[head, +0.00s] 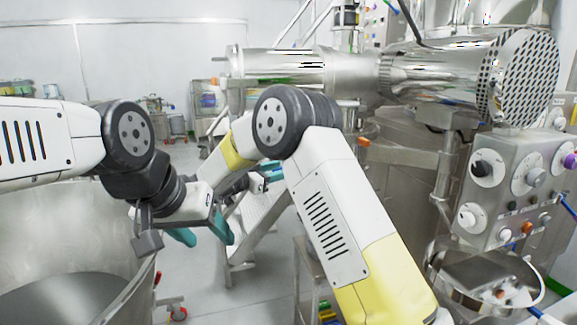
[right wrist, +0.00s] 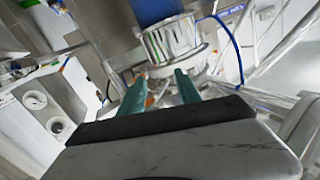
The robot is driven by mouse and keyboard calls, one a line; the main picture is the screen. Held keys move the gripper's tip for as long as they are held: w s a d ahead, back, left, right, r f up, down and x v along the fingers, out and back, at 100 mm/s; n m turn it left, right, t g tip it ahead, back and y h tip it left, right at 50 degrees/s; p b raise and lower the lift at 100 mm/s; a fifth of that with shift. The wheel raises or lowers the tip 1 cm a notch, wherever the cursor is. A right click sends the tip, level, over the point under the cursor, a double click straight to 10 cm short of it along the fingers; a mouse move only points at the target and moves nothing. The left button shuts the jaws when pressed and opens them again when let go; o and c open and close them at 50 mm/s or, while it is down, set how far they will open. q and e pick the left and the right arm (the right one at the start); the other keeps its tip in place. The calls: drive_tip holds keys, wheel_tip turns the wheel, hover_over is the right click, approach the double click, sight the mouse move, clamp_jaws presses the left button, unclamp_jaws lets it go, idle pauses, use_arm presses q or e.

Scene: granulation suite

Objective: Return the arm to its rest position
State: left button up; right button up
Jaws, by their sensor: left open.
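My left arm comes in from the left in the head view. Its gripper (head: 203,234) has two teal fingers spread apart, with nothing between them, above the floor beside a large steel bowl. My right arm (head: 330,215) rises from the lower right and bends at a dark elbow joint. A shiny metal cylinder (right wrist: 172,42) lies beyond the fingertips.
The large steel bowl (head: 130,290) fills the lower left. A steel machine with a horizontal barrel (head: 285,66) and a control panel (head: 515,185) stands at the right. A round steel pan (head: 484,280) is below the panel. Open floor (head: 215,290) shows in the middle.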

drive_tip(key=w+d+r+n+t+y, duration=0.1)
drive_tip(key=w+r+n+t+y, duration=0.15)
drive_tip(key=r+y, duration=0.35)
drive_tip(key=w+d+r+n+t+y, duration=0.1)
drive_tip(key=d+r+n+t+y, duration=0.15)
drive_tip(key=r+y, duration=0.45)
drive_tip(key=s+r+n+g+y, duration=0.1)
drive_tip(key=s+r+n+y, duration=0.1)
drive_tip(key=s+r+n, duration=0.3)
drive_tip(key=s+d+f+g, duration=0.3)
drive_tip(key=s+d+f, duration=0.1)
drive_tip(key=s, duration=0.7)
drive_tip(key=s+d+f+n+g, duration=0.1)
drive_tip(key=s+d+f+g, duration=0.2)
drive_tip(key=s, duration=0.9)
drive_tip(key=s+d+f+g, duration=0.3)
drive_tip(key=s+d+f, duration=0.4)
drive_tip(key=s+f, duration=0.2)
drive_tip(key=s, duration=0.2)
drive_tip(key=shift+s+n+g, duration=0.3)
drive_tip(key=shift+g, duration=0.1)
